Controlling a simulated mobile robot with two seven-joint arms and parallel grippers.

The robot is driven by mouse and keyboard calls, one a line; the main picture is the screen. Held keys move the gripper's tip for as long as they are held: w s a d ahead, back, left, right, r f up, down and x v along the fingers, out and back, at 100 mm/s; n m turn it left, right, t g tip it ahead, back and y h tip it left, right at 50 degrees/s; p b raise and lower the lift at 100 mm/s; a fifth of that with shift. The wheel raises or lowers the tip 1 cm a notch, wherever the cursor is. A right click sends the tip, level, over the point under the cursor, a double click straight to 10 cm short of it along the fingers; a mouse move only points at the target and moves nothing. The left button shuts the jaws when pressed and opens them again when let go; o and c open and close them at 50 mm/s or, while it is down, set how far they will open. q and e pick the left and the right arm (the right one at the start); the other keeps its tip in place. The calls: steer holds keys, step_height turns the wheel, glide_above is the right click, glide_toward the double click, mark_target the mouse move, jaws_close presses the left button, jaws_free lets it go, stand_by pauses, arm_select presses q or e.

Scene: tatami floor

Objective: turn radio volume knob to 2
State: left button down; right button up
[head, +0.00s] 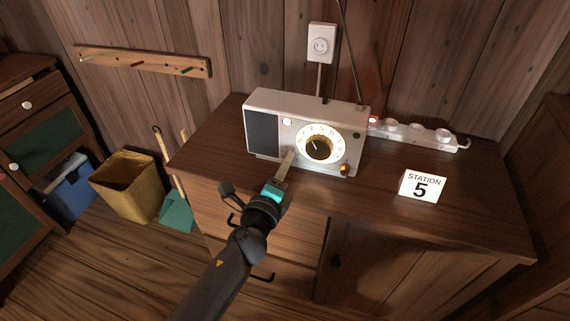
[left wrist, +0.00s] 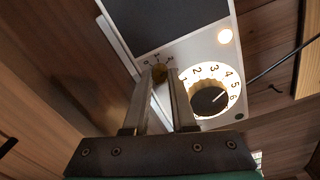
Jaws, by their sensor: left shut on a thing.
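The white radio (head: 300,132) stands on the wooden cabinet, with a dark speaker grille on its left and a lit round dial (head: 320,146) on its front. In the left wrist view, the small brass-coloured volume knob (left wrist: 159,73) sits beside the dial (left wrist: 210,92), with a small number scale around it; its pointer cannot be made out. My left gripper (head: 287,160) reaches the lower left of the radio's front. In the left wrist view its two fingers (left wrist: 162,80) are shut on the volume knob, one on each side. The gripper mostly hides this knob in the head view.
A yellow knob (head: 345,168) is at the radio's lower right. A "STATION 5" card (head: 422,186) stands on the cabinet top (head: 470,205), and a white power strip (head: 415,132) lies behind it. A wall outlet (head: 321,43) is above. A woven bin (head: 127,185) stands on the floor at left.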

arm_select(q)
steer(key=c, duration=0.7)
jaws_free()
steer(key=shift+s+a, duration=0.15)
steer(key=shift+s, duration=0.4)
steer(key=shift+v, duration=7.1)
arm_select(e)
steer(key=shift+r, duration=0.1)
